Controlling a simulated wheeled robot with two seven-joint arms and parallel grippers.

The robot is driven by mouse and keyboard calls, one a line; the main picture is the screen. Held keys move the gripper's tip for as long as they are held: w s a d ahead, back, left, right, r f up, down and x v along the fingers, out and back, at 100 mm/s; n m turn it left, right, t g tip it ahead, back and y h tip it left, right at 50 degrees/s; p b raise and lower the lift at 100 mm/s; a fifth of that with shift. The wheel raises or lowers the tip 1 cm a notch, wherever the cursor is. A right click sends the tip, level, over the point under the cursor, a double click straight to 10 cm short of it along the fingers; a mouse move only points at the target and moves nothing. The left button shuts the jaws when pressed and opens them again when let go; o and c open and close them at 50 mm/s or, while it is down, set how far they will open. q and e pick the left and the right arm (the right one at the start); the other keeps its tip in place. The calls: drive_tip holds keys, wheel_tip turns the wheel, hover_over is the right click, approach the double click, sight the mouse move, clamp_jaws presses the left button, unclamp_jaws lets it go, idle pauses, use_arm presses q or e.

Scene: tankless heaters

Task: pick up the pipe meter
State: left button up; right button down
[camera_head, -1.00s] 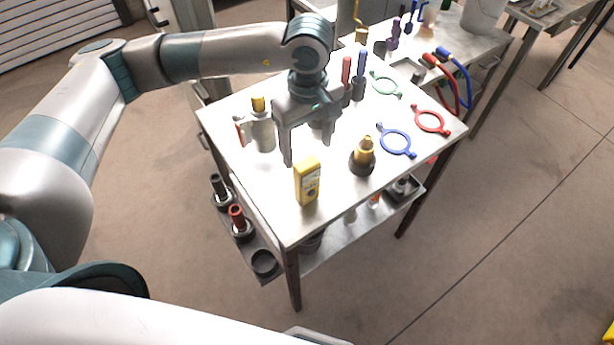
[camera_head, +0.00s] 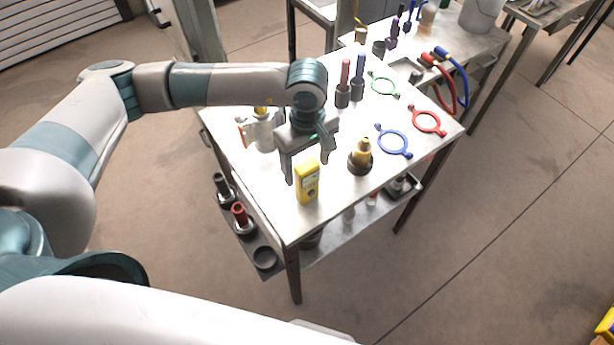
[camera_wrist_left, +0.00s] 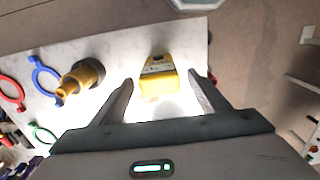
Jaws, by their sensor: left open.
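The pipe meter (camera_head: 308,184) is a yellow box-shaped device with a pale display. It stands upright near the front corner of the white-topped table. My left gripper (camera_head: 308,172) is open just above and behind it, with its fingers pointing down. In the left wrist view, the pipe meter (camera_wrist_left: 158,74) lies ahead between the two spread fingers of the gripper (camera_wrist_left: 163,88), and nothing is held. My right gripper is not in view.
A brass fitting on a dark base (camera_head: 361,157) stands close to the right of the meter. Blue (camera_head: 393,141), red and green rings lie farther right and back. A white-and-yellow item (camera_head: 262,135) stands left of the gripper. The table's front corner (camera_head: 288,240) is clear.

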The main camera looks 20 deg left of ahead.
use_arm(q)
drive_tip(key=shift+f, duration=0.15)
idle(0.3)
drive_tip(key=c, duration=1.7)
drive_tip(key=shift+o, duration=0.2)
